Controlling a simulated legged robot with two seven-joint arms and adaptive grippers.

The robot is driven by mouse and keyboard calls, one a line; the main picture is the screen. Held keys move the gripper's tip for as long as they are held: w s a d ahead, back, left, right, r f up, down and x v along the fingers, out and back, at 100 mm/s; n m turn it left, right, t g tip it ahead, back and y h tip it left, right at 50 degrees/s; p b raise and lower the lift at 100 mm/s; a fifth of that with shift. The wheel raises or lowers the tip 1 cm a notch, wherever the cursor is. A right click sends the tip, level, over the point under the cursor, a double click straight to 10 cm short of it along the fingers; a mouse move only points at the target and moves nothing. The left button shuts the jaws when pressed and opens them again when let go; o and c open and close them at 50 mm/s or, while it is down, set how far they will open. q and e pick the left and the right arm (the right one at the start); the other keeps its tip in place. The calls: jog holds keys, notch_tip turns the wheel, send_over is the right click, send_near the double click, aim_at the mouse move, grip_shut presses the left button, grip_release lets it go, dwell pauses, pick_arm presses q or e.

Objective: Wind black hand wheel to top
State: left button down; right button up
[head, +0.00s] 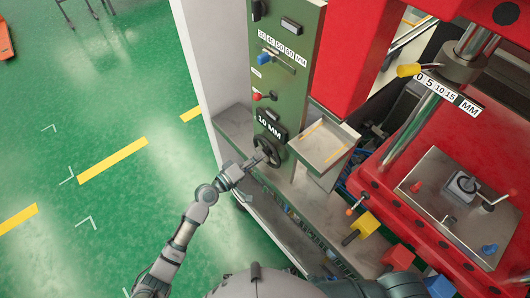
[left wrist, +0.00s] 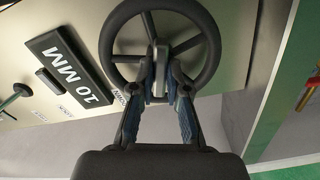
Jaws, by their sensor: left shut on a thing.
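The black hand wheel (head: 267,146) is on the green panel's lower end in the head view, just below the "10 MM" plate (head: 270,125). In the left wrist view the wheel (left wrist: 208,38) fills the top middle, with its rim and spokes visible. My left gripper (head: 256,162) reaches the wheel from the lower left. In the left wrist view its two fingers (left wrist: 158,82) are closed around a light grey piece at the wheel's middle. The fingers hide part of the hub and lower rim. My right gripper is not in view.
A small tray (head: 322,146) juts out right of the wheel. The panel carries a red-knobbed lever (head: 263,97) and a blue knob (head: 265,58). The red press (head: 440,210) stands to the right. Open green floor (head: 110,110) lies to the left.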

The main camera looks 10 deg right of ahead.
pick_arm(q)
jog(key=shift+f, duration=0.2)
jog(key=shift+n, duration=0.3)
jog(key=n+p, duration=0.1)
jog(key=n, duration=0.1)
jog(key=shift+n, duration=0.4)
jog(key=c, duration=1.3)
grip_release()
jog(key=shift+o, duration=1.1)
jog(key=shift+w, duration=0.1)
jog(key=shift+r, duration=0.1)
